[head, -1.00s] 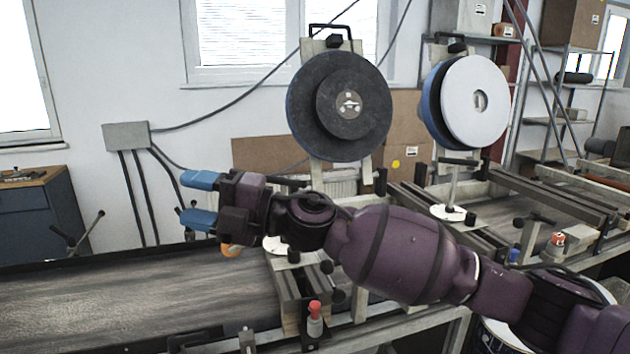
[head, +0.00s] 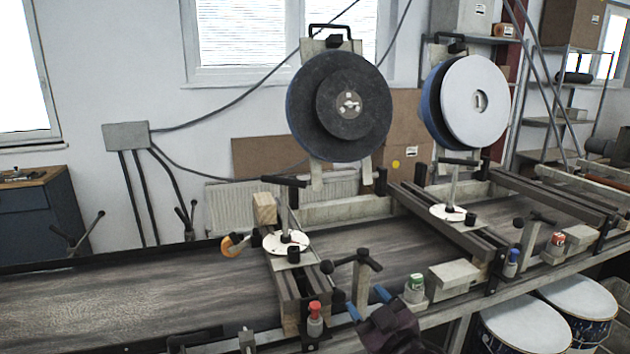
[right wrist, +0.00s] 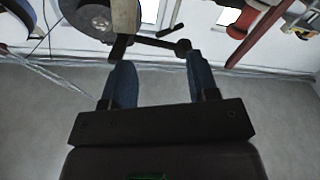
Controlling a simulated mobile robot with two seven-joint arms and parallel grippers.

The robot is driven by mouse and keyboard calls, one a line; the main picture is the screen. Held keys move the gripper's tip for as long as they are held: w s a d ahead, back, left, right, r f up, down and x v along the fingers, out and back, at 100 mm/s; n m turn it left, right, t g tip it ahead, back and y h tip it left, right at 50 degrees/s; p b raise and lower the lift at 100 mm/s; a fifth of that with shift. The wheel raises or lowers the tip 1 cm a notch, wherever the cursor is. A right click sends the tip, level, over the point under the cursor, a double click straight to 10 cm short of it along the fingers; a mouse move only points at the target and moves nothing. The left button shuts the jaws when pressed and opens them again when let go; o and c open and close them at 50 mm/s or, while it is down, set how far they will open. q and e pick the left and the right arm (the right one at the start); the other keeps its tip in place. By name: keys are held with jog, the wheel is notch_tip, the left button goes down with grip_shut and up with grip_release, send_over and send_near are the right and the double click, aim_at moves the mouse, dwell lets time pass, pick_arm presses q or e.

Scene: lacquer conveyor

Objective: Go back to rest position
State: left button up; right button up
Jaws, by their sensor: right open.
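My right gripper (head: 368,302) shows at the bottom of the head view, low in front of the conveyor's near edge. Its blue fingertips point up and to the left. In the right wrist view, the two blue fingers (right wrist: 161,84) stand wide apart with nothing between them, so it is open and empty. The rest of my right arm is mostly below the head view. My left gripper is in neither view.
The conveyor (head: 150,290) runs across the front, with a red-topped bottle (head: 314,320) and a green-labelled jar (head: 415,288) along its near rail. Two large reels (head: 340,140) (head: 480,100) stand behind. Drums (head: 525,325) stand at lower right.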

jog(key=s+d+f+m+g+h, duration=0.1)
jog(key=s+d+f+m+h, duration=0.2)
jog(key=s+d+f, duration=0.4)
jog(key=s+d+f+m+g+h, duration=0.1)
jog(key=s+d+f+m+h, duration=0.15)
jog(key=s+d+f, duration=0.4)
jog(key=s+d+f+m+g+h, duration=0.2)
jog(key=s+d+f+g, duration=0.2)
jog(key=s+f, duration=0.9)
jog(key=shift+s, duration=0.2)
